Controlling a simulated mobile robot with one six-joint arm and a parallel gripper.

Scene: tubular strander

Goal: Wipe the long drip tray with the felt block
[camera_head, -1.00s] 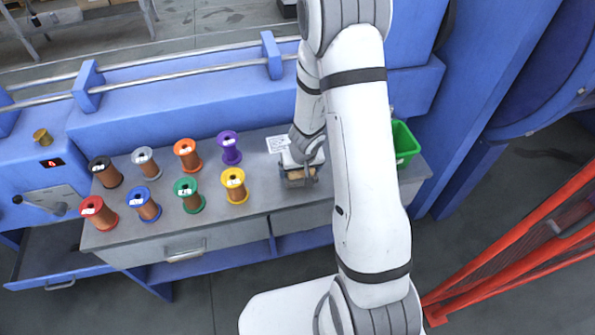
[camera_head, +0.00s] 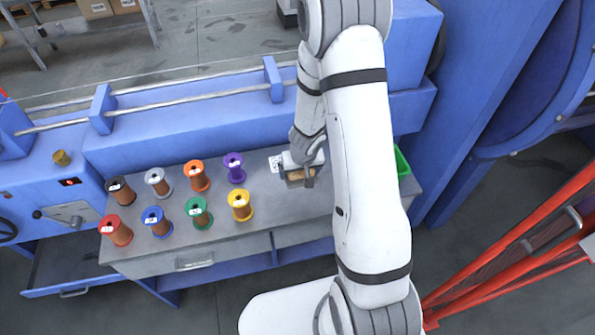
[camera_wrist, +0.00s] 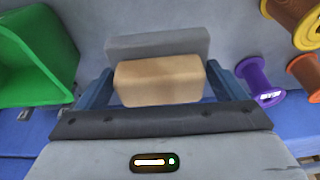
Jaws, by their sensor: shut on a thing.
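My gripper (camera_head: 300,178) is over the grey bench top in the head view. It is shut on the felt block (camera_head: 298,174). In the wrist view the block's tan upper part (camera_wrist: 158,80) sits between the two fingers of my gripper (camera_wrist: 160,88), and a wider grey slab (camera_wrist: 158,45) shows just beyond it. I cannot tell whether the block touches the bench. I cannot make out the long drip tray for certain in either view.
Several spools stand on the bench (camera_head: 265,219) to the left, the purple one (camera_head: 234,167) nearest my gripper. A green bin (camera_head: 402,163) is at the right, partly behind my arm. An open drawer (camera_head: 70,268) sticks out at left. Red bars (camera_head: 520,240) stand at right.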

